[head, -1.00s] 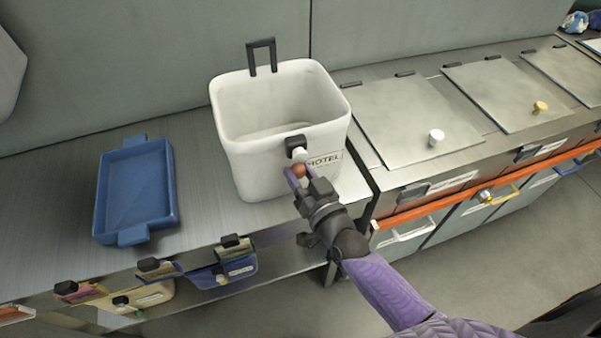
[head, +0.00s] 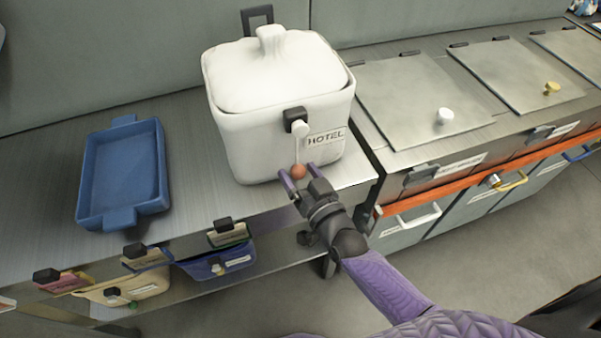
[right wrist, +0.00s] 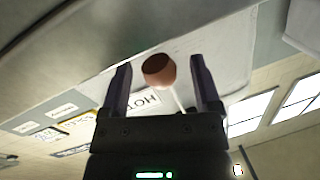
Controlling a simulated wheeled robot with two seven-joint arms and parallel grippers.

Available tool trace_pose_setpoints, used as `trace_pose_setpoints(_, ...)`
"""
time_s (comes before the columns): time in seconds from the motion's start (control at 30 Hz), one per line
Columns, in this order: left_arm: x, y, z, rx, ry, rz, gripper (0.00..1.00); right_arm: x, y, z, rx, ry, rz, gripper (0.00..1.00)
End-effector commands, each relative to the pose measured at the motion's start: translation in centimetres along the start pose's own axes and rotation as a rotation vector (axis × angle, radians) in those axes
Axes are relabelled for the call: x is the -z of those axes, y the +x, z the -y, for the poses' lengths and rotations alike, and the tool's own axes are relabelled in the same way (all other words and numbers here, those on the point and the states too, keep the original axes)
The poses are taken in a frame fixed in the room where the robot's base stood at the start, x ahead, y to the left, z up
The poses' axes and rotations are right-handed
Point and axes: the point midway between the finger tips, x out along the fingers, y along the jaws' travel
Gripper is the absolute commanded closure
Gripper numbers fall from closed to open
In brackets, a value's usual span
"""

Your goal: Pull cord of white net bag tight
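The white bag (head: 255,150) marked HOTEL stands on the metal counter in the head view. My right gripper (head: 296,170) is at the bead. In the right wrist view the bead (right wrist: 158,70) lies between the parted fingers with a gap on each side. My left gripper is not in view.
A blue tray (head: 122,180) lies on the counter left of the bag. Grey lidded bins (head: 420,100) with an orange front rail (head: 450,195) stand to the right. Small labelled bags (head: 125,285) hang below the counter's front edge.

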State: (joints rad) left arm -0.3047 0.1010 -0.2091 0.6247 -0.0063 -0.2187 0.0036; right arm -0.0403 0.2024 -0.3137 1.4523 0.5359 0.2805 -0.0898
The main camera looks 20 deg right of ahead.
Motion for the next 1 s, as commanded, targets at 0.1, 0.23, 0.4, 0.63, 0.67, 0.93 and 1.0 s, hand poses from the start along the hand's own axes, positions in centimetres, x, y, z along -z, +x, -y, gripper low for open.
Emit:
trace_pose_setpoints(0.1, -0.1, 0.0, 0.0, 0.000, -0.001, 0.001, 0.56, 0.0, 0.0, 0.0, 0.000, 0.000, 0.000, 0.20)
trace_pose_setpoints(0.23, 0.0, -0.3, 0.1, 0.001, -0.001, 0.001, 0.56, 0.1, -0.7, 0.0, 0.000, 0.000, -0.001, 0.20)
trace_pose_setpoints(0.4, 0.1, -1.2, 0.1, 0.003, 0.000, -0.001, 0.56, 0.1, -4.3, 0.0, -0.001, -0.001, 0.004, 0.20)
trace_pose_setpoints(0.63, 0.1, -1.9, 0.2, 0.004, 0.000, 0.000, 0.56, 0.1, -9.1, 0.0, 0.000, -0.001, 0.002, 0.20)
trace_pose_setpoints(0.67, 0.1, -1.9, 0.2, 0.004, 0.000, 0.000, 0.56, 0.0, -9.4, 0.0, 0.000, 0.000, 0.002, 0.20)
trace_pose_setpoints(0.93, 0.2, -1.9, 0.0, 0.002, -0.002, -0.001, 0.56, 0.0, -9.9, 0.0, 0.000, 0.000, 0.000, 0.20)
trace_pose_setpoints(1.0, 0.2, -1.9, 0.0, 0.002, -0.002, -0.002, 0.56, 0.0, -9.9, 0.0, 0.000, 0.000, 0.000, 0.20)
